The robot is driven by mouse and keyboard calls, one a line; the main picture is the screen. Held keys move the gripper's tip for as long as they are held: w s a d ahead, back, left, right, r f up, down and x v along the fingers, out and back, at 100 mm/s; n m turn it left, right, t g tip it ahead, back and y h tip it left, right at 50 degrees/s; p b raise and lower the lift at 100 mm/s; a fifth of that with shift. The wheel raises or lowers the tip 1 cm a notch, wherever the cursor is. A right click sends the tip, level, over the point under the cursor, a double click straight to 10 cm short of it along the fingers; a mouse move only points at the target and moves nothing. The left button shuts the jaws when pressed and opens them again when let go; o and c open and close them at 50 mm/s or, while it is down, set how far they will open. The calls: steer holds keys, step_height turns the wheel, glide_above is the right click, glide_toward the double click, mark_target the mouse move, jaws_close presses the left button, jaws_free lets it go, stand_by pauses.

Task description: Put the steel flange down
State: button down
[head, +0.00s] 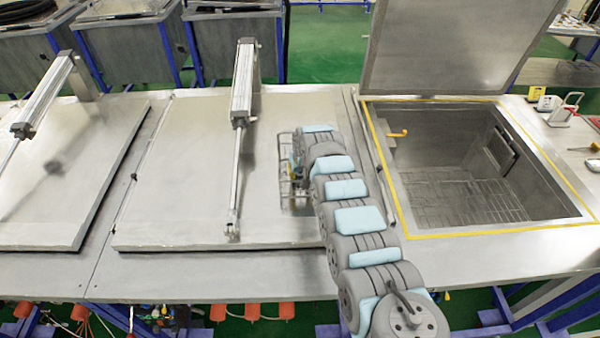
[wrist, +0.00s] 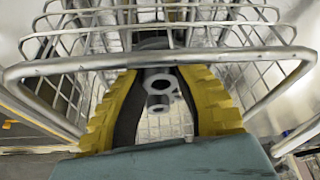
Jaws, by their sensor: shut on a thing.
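In the wrist view the steel flange (wrist: 153,76) is a grey piece with round holes, between the two yellow fingers of my gripper (wrist: 158,78). The fingers are shut on it. A wire basket (wrist: 60,68) surrounds the fingers and flange in this view; whether the flange touches its bottom I cannot tell. In the head view the basket (head: 284,150) shows beside my arm, over the middle closed lid (head: 185,150). My arm hides most of my gripper and the flange there.
An open tank (head: 460,180) with a yellow-edged rim and a raised lid (head: 450,50) is at the right. A pneumatic cylinder (head: 242,85) stands on the middle lid, left of the basket. Another closed lid (head: 60,190) is at far left. Small tools lie at far right.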

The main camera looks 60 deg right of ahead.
steer(key=shift+f, duration=0.15)
steer(key=c, duration=0.9)
jaws_free()
steer(key=shift+c, duration=0.2)
steer(key=shift+r, duration=0.25)
steer(key=shift+r, duration=0.35)
steer(key=shift+p+v, duration=0.35)
steer(key=shift+v, duration=0.6)
steer(key=v, duration=0.9)
steer(key=shift+b, duration=0.4)
